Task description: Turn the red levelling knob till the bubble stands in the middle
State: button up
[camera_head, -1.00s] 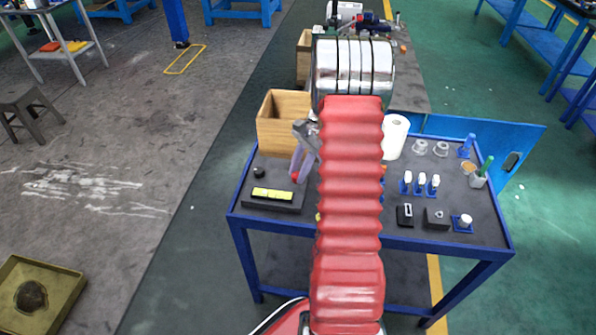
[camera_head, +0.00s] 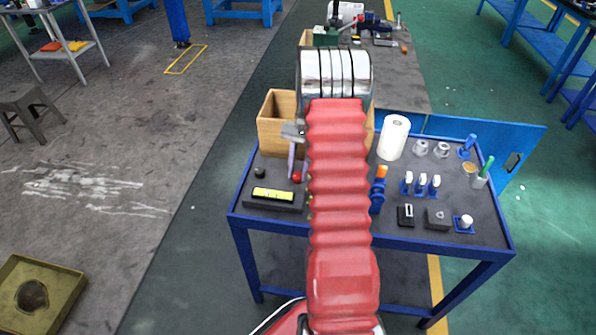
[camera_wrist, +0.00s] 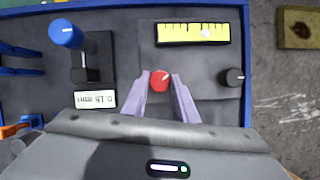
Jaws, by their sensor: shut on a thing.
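The red knob (camera_wrist: 160,81), with a pale pointer line, sits on the dark levelling block (camera_wrist: 205,60) between my fingertips. My gripper (camera_wrist: 160,86) is shut on it. In the head view the knob (camera_head: 297,176) shows just below my gripper (camera_head: 294,172), which the red arm partly hides. The yellow level vial (camera_wrist: 175,36) lies on the same block. Its pale bubble (camera_wrist: 206,33) stands right of the vial's middle in the wrist view. The vial also shows in the head view (camera_head: 273,195), where the bubble is too small to place.
A post with a blue knob (camera_wrist: 66,33) and a white plate marked 0.15 mm (camera_wrist: 95,99) stand left in the wrist view. A wooden box (camera_head: 283,128) and a white roll (camera_head: 394,138) stand on the cart behind.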

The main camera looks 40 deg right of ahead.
jog(key=n+g+h, duration=0.1)
jog(key=n, duration=0.2)
jog(key=n+g, duration=0.1)
jog(key=n, duration=0.2)
jog(key=shift+w+a+h, duration=0.1)
jog(key=shift+a+h, duration=0.05)
jog(key=shift+h, duration=0.25)
jog(key=n+h, duration=0.1)
jog(key=n, duration=0.2)
jog(key=n+h, duration=0.1)
jog(key=n, duration=0.3)
jog(key=shift+a+g, duration=0.2)
jog(key=shift+g, duration=0.1)
jog(key=o, duration=1)
jog(key=shift+w, duration=0.1)
jog(key=v, duration=1.3)
jog(key=shift+a+r, duration=0.2)
jog(key=shift+r, duration=0.1)
